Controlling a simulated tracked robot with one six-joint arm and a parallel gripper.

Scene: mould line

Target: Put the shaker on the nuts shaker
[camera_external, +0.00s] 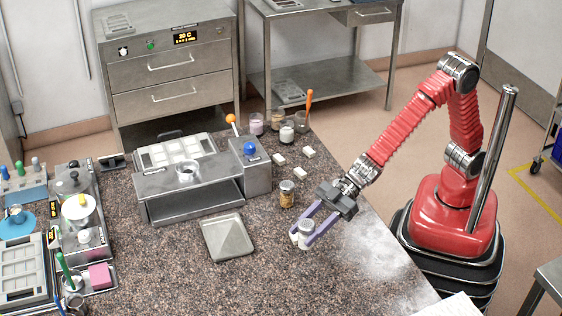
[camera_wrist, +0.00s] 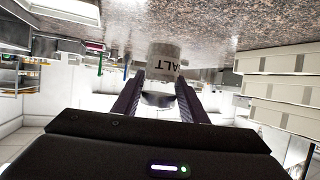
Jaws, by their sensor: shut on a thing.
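The shaker (camera_external: 306,228) is a small white cylinder between the fingers of my gripper (camera_external: 303,237) near the front right of the granite counter. In the wrist view the shaker (camera_wrist: 163,62) shows the letters "ALT", upside down, between the two dark fingers of my gripper (camera_wrist: 160,92). My gripper is shut on it. I cannot tell whether its base touches the counter. The nuts shaker (camera_external: 287,196), a clear jar with brown contents and a grey lid, stands upright on the counter, just behind and left of my gripper. Nothing is seen on its lid.
A grey square tray (camera_external: 228,237) lies left of my gripper. A metal machine (camera_external: 188,195) with a blue knob stands behind it. Small white blocks (camera_external: 294,172) and several jars (camera_external: 287,132) are farther back. The counter around the nuts shaker is mostly clear.

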